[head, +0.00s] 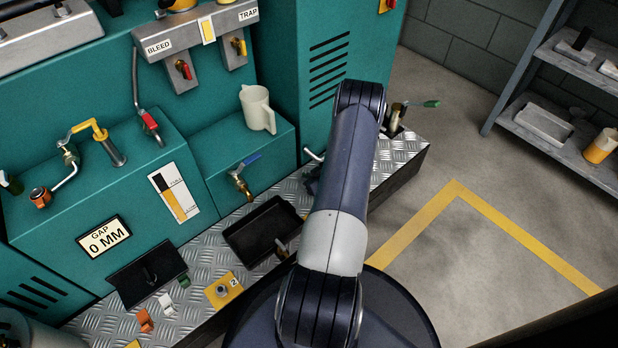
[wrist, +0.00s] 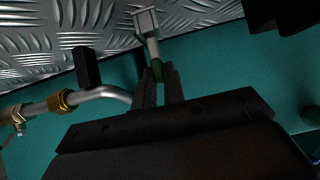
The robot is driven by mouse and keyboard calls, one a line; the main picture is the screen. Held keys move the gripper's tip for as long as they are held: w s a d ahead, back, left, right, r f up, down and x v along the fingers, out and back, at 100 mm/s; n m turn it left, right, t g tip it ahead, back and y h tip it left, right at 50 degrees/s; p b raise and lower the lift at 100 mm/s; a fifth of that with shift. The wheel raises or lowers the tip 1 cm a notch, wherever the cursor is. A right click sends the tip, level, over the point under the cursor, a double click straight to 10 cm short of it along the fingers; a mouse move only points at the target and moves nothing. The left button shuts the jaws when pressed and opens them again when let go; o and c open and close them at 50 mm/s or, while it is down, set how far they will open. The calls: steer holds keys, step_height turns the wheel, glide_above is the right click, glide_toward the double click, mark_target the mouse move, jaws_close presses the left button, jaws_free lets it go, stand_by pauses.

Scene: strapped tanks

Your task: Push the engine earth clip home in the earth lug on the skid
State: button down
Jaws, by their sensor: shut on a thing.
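A grey metal shank runs from the grip toward a square, box-like grey end (wrist: 147,22) over the checker plate. I cannot tell whether that end is part of the clip or the earth lug, nor how far the clip is seated. In the head view my arm hides the clip and most of the gripper.
The checker-plate skid (head: 384,160) borders teal housings. In the wrist view a bent silver pipe (wrist: 100,92) with brass fittings and a dark block (wrist: 87,67) are left of the fingers. In the head view, a black tray (head: 235,237) and a green-handled valve (head: 397,112) flank my arm.

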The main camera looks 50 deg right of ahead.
steer(key=shift+f+b, duration=1.05)
steer(key=shift+f, duration=0.15)
steer(key=c, duration=1.4)
jaws_free()
steer(key=p+v, duration=0.4)
steer(key=v, duration=0.7)
steer(key=shift+w, duration=0.15)
steer(key=b+x, duration=0.3)
steer(key=x, duration=0.7)
steer(key=shift+w, duration=0.3)
steer(key=shift+r, duration=0.2)
steer(key=shift+f, duration=0.15)
